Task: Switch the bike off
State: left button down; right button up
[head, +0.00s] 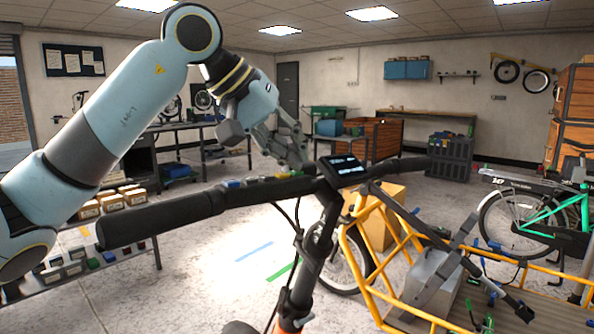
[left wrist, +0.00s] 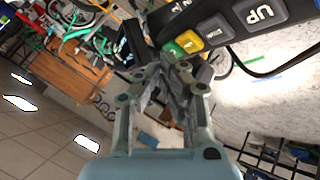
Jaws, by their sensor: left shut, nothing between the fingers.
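The bike's black handlebar (head: 165,218) crosses the head view, with a lit display (head: 343,168) at its middle. A control pad (head: 271,178) with small coloured buttons sits on the bar left of the display. In the left wrist view the pad shows a large grey UP button (left wrist: 262,11), a smaller grey button (left wrist: 214,32), a yellow button (left wrist: 188,42) and a green one (left wrist: 172,50). My left gripper (head: 302,160) is shut and empty, its tips close to the pad's display end. I cannot tell whether they touch it. My right gripper is not in view.
A yellow cargo frame (head: 357,258) holding a grey box (head: 432,278) stands right of the stem. A green bike (head: 545,218) is at the far right. Workbenches and a wooden crate (head: 372,137) are behind. The floor left of the stem is mostly clear.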

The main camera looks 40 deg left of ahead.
pick_arm(q)
jog(key=shift+f, duration=0.15)
jog(key=shift+r, duration=0.65)
jog(key=shift+r, duration=0.1)
jog(key=r+p, duration=0.2)
jog(key=r, duration=0.1)
jog(key=r+p, duration=0.2)
jog(key=r, duration=0.1)
jog(key=shift+w, duration=0.2)
jog(key=shift+f, duration=0.1)
dwell(0.4)
